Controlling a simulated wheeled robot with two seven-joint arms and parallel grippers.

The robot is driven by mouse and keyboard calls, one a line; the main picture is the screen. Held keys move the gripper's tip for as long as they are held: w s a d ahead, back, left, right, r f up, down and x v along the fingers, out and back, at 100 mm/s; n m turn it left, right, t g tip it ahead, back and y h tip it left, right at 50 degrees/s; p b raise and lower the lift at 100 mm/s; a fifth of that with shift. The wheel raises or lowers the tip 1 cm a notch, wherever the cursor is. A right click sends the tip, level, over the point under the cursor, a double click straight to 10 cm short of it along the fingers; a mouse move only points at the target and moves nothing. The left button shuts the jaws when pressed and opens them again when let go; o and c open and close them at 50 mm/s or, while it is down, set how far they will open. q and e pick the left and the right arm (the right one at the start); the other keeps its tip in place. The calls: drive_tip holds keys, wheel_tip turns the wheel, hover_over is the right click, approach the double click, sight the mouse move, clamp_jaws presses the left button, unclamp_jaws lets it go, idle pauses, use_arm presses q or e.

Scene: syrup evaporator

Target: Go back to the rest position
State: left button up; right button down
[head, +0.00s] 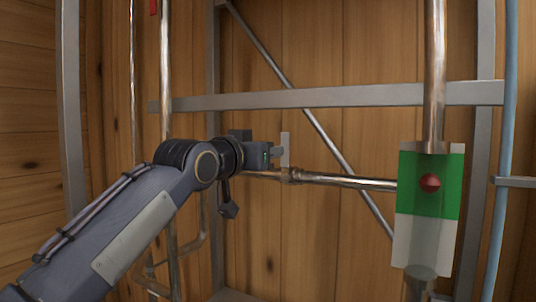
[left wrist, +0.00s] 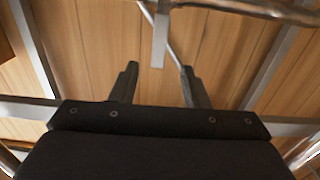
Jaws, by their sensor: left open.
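My left gripper (head: 274,156) is at the centre left of the head view, at the end of my grey arm. In the left wrist view its two dark fingers (left wrist: 160,72) are spread apart with nothing held between them. A flat pale grey lever (head: 285,148) stands upright just past the gripper, above a horizontal metal pipe (head: 345,181). The lever (left wrist: 160,38) also shows in the left wrist view, ahead of the gap between the fingertips. Contact between it and the fingers cannot be told. My right gripper is not in view.
A gauge panel (head: 412,244), green above and white below, stands at the right with a red ball (head: 429,182) in the green part. A metal crossbar (head: 340,97), a diagonal brace (head: 265,48) and a blue pipe (head: 503,150) stand before the wooden wall (head: 385,45).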

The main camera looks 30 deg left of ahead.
use_arm(q)
drive_tip(key=s+d+f+g+h, duration=0.1)
drive_tip(key=s+d+f+g, duration=0.3)
drive_tip(key=s+f, duration=0.4)
drive_tip(key=s+d+f+g+h, duration=0.2)
drive_tip(key=s+f, duration=0.7)
drive_tip(key=f, duration=1.4)
drive_tip(key=s+d+f+g+h, duration=0.1)
drive_tip(key=s+d+f+g, duration=0.5)
drive_tip(key=f, duration=0.9)
drive_tip(key=s+d, duration=0.1)
drive_tip(key=s, duration=0.1)
drive_tip(key=shift+s+d+f+n+h, duration=0.15)
drive_tip(key=shift+s+d+n+h, duration=0.15)
drive_tip(key=shift+d+n+h, duration=0.1)
